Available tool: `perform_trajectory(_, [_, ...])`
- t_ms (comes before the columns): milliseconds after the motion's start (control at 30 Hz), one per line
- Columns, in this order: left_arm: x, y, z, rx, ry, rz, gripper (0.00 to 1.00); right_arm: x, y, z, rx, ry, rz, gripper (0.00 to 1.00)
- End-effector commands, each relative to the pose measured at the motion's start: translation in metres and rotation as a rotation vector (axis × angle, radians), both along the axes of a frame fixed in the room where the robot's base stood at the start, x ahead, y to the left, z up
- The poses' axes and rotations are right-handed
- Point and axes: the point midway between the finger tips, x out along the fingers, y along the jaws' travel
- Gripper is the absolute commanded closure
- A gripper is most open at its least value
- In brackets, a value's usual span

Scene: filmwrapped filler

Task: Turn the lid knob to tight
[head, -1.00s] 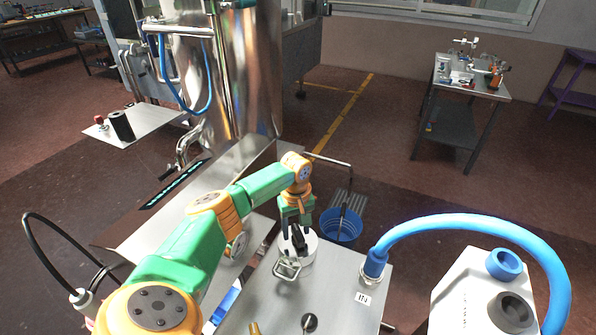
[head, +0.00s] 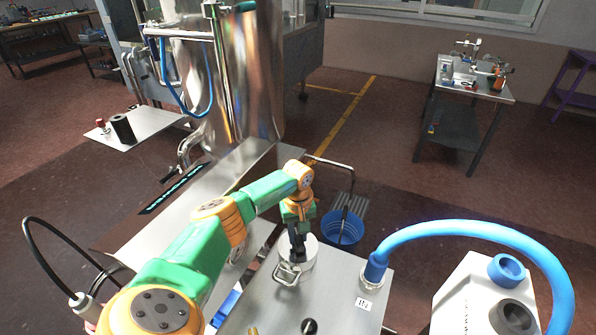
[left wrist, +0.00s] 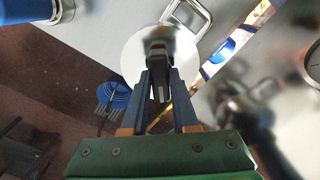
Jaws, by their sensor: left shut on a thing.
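The round pale lid (head: 309,262) sits on the steel top of the machine (head: 340,284). Its dark knob is at the lid's middle, mostly covered by my gripper in the head view. My left gripper (head: 299,254) points down over the lid, shut on the knob. In the left wrist view the two fingers (left wrist: 160,92) close around the dark knob (left wrist: 158,52), with the pale lid (left wrist: 133,58) behind it. A metal wire clasp (head: 287,273) stands at the lid's front edge. Knob markings cannot be read. My right gripper is not in view.
A blue bucket (head: 342,229) stands on the floor behind the top. A small black knob (head: 309,326) is near the front.

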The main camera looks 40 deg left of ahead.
Motion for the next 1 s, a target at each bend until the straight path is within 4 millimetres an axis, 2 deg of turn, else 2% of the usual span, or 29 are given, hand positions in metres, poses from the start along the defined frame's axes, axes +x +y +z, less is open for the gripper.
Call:
perform_trajectory(400, [-0.001,-0.001,0.001,-0.003,0.003,-0.348,1.00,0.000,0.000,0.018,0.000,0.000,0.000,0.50])
perform_trajectory(1000, [0.000,0.000,0.000,-0.002,0.002,-0.918,1.00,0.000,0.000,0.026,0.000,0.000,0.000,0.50])
